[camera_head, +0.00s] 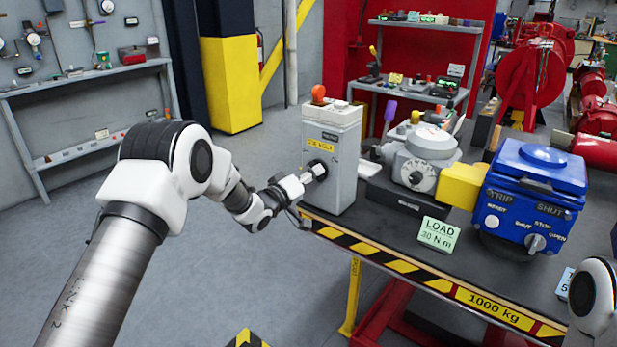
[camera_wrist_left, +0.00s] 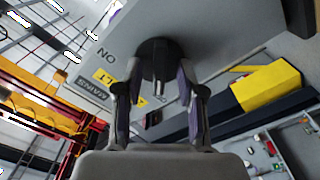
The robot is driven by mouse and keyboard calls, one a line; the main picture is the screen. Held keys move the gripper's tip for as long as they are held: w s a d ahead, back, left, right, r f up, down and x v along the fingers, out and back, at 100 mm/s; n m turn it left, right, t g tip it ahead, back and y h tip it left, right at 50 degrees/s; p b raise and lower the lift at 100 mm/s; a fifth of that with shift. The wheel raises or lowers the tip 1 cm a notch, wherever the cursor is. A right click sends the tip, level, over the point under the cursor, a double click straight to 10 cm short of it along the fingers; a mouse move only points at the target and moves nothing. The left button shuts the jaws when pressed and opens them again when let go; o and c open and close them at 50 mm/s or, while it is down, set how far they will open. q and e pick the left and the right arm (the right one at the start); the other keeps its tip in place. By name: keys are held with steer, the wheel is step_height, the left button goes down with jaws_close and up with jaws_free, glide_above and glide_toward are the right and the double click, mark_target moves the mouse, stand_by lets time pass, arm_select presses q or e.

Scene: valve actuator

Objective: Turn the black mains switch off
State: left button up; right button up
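The black mains switch (camera_head: 317,168) is a round knob on the front of a tall grey box (camera_head: 342,185) at the table's left end. My left gripper (camera_head: 303,180) is right in front of it. In the left wrist view the black switch (camera_wrist_left: 158,58) shows between the spread fingers of my left gripper (camera_wrist_left: 160,88), one on each side. Its narrow grip bar points toward the camera, with visible room to both fingers. The word ON and a MAINS label are beside it. My right gripper is out of view.
An orange knob (camera_head: 319,92) tops the grey box. A grey dial unit (camera_head: 425,150), yellow coupling (camera_head: 462,186) and blue actuator (camera_head: 528,195) stand to its right. A green LOAD card (camera_head: 438,235) is near the striped front edge (camera_head: 400,265). Floor at left is clear.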

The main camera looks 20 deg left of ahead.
arm_select(q)
steer(key=v, duration=1.2)
steer(key=s+d+f+g+y, duration=0.1)
steer(key=s+d+f+g, duration=0.1)
steer(key=s+f, duration=0.45)
steer(key=s+d+f+g+p, duration=0.1)
steer(key=s+d+f+g, duration=0.2)
steer(key=f, duration=0.7)
steer(key=s+d+f+g+y, duration=0.1)
steer(key=s+f+g, duration=0.1)
steer(key=s+f, duration=0.55)
steer(key=s+a+f+m+g+y, duration=0.1)
steer(key=s+f+g, duration=0.2)
steer(key=s, duration=0.5)
steer(key=s+a+f+m+g+y, duration=0.1)
steer(key=s+f+m+g, duration=0.1)
steer(key=s, duration=0.7)
steer(key=s+a+f+m+g+y, duration=0.1)
steer(key=s+f+g, duration=0.3)
steer(key=s, duration=0.5)
steer(key=shift+s+m+g+y, duration=0.25)
steer(key=shift+m+g+y, duration=0.15)
steer(key=shift+g+y, duration=0.15)
steer(key=shift+w+a, duration=0.1)
